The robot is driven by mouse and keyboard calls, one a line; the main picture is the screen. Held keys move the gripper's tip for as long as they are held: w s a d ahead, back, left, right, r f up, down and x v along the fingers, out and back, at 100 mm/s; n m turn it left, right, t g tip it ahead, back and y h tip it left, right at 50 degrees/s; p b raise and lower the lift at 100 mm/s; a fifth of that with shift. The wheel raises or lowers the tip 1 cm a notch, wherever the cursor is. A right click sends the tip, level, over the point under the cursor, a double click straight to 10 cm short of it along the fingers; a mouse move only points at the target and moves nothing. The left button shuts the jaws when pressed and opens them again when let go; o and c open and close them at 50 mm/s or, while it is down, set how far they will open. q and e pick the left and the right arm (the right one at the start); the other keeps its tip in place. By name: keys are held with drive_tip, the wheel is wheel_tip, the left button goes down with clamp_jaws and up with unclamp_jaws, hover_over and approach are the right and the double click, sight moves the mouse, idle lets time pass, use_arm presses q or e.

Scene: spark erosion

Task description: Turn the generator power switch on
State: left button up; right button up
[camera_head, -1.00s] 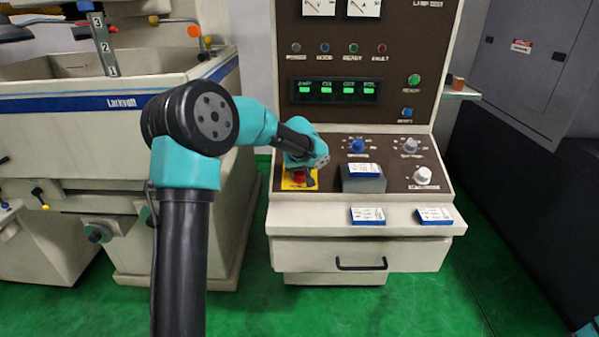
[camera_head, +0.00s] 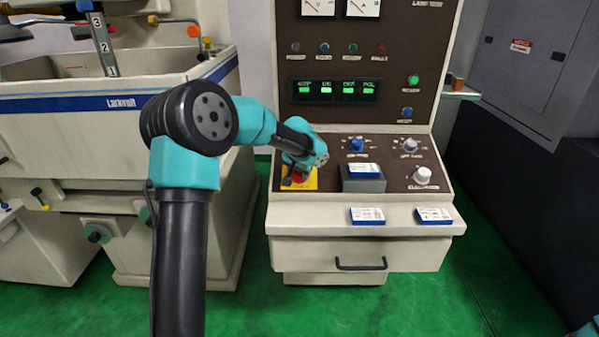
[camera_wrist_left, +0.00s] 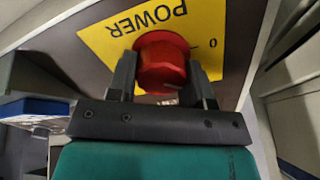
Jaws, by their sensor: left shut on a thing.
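The generator power switch is a red knob (camera_head: 298,176) on a yellow plate (camera_head: 311,181) marked POWER, at the left of the console's sloped panel. In the left wrist view the red knob (camera_wrist_left: 161,62) sits between the two dark fingers of my left gripper (camera_wrist_left: 167,82), one on each side. The gripper is shut on it. The yellow plate (camera_wrist_left: 103,45) shows a "0" beside the knob; other marks are hidden. In the head view my left gripper (camera_head: 291,180) is partly hidden by its own wrist.
The generator cabinet (camera_head: 284,120) has lit green displays (camera_head: 335,90). A drawer (camera_head: 300,258) is below. The machine tank (camera_head: 110,130) stands left. A sliver of my right arm shows at the lower right corner.

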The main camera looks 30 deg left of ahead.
use_arm(q)
drive_tip(key=m, duration=0.5)
drive_tip(key=shift+d+m, duration=0.1)
drive_tip(key=shift+m, duration=0.2)
drive_tip(key=shift+f+m+h, duration=0.1)
drive_tip(key=shift+m+h, duration=0.2)
drive_tip(key=shift+m, duration=2)
drive_tip(key=o, duration=0.9)
drive_tip(key=v, duration=1.7)
drive_tip(key=shift+d+r, duration=0.15)
drive_tip(key=shift+r, duration=0.1)
drive_tip(key=shift+d+f, duration=0.1)
